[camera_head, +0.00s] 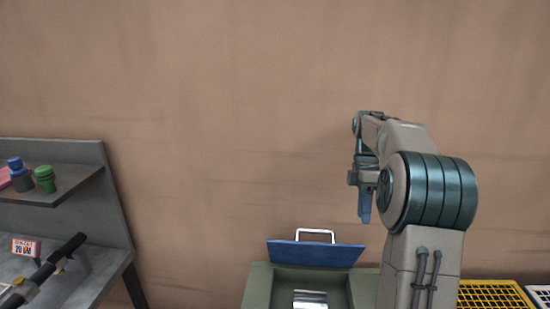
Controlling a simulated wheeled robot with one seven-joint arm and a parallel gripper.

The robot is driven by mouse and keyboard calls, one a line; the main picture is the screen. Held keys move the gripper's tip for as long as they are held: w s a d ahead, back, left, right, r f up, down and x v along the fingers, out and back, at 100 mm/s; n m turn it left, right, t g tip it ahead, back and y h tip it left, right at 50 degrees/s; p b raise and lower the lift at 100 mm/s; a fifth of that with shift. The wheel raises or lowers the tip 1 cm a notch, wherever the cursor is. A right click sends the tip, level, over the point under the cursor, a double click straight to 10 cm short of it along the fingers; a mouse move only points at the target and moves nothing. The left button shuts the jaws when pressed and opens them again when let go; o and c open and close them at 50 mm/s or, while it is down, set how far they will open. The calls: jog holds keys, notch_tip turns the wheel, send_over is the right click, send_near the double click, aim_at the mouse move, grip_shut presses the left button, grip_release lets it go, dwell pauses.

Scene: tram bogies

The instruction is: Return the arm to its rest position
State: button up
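My arm (428,190) rises at the right of the head view and bends over at a dark ribbed joint. My gripper (364,205) hangs from its end, pointing down, left of that joint. Its blue-grey fingers appear side-on and overlap, so I cannot tell if they are open or shut. I see nothing clearly held in it. It is above and to the right of an olive-green box (258,287), apart from it.
The box has a raised blue lid (316,254) with a pale handle; a shiny metal piece (310,299) is inside. A grey shelf unit (88,160) at left carries blue and green capped containers (45,178). Yellow (492,294) and white grid crates stand lower right.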

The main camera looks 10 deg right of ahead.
jog(key=s+a+r+m+t+h, duration=0.25)
jog(key=s+a+m, duration=0.45)
jog(key=s+a, duration=0.4)
jog(key=s+a+f+m+t, duration=0.2)
jog(key=s+a+f+m, duration=0.1)
jog(key=s+m, duration=0.1)
jog(key=s+a+f+m+t+y, duration=0.1)
jog(key=s+a+f+m+t, duration=0.2)
jog(key=s, duration=0.4)
jog(key=shift+s+a+f+m, duration=0.25)
jog(key=shift+a+f+m, duration=0.05)
jog(key=shift+a+m, duration=0.15)
